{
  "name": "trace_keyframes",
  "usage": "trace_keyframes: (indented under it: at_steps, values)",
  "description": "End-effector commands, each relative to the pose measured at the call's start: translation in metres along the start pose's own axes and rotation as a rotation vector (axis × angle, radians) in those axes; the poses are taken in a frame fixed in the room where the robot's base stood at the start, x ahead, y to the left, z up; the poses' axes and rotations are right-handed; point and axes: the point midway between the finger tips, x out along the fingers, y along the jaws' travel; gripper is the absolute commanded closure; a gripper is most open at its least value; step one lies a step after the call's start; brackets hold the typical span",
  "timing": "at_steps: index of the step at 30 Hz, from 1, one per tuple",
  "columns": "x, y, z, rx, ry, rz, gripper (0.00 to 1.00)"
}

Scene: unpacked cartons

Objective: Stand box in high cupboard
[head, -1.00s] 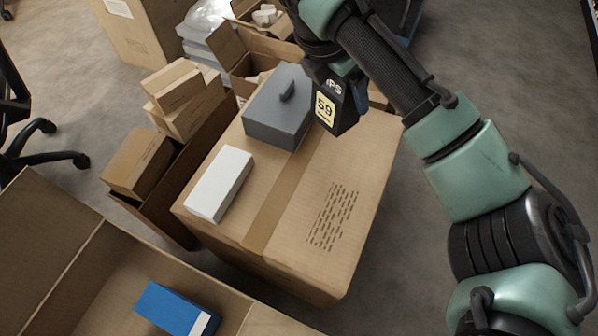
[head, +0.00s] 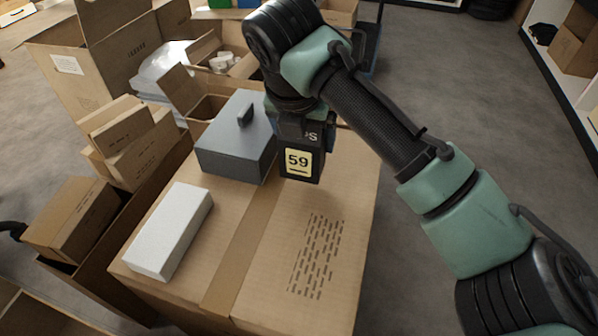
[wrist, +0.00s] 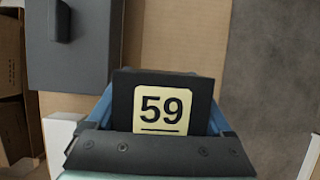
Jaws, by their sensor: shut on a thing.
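In the wrist view, the blue fingers of my gripper (wrist: 161,112) lie along both sides of the black box (wrist: 122,98). The box is over the large taped carton, beside the grey box; I cannot tell how far above the carton it is. Its far side and underside are hidden. No high cupboard can be made out.
The large carton (head: 330,205) bears a grey lidded box (head: 235,150) with a handle and a white box (head: 170,232). Open cartons and smaller boxes (head: 125,140) crowd the left. A low white shelf (head: 572,85) stands far right. Grey floor (head: 440,75) lies free between.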

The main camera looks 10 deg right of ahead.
Motion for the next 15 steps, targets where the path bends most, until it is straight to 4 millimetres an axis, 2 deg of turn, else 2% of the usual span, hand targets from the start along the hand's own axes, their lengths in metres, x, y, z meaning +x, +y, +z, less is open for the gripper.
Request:
trace_keyframes:
  at_steps: [1, 5, 12, 15]
  values:
    - [0.011, 0.0, -0.004, 0.001, -0.001, 0.0, 0.85]
    - [0.018, 0.0, -0.007, 0.002, -0.001, 0.0, 0.85]
    - [0.047, 0.0, -0.019, 0.003, -0.001, 0.0, 0.85]
    - [0.048, 0.0, -0.02, 0.003, -0.002, 0.0, 0.85]
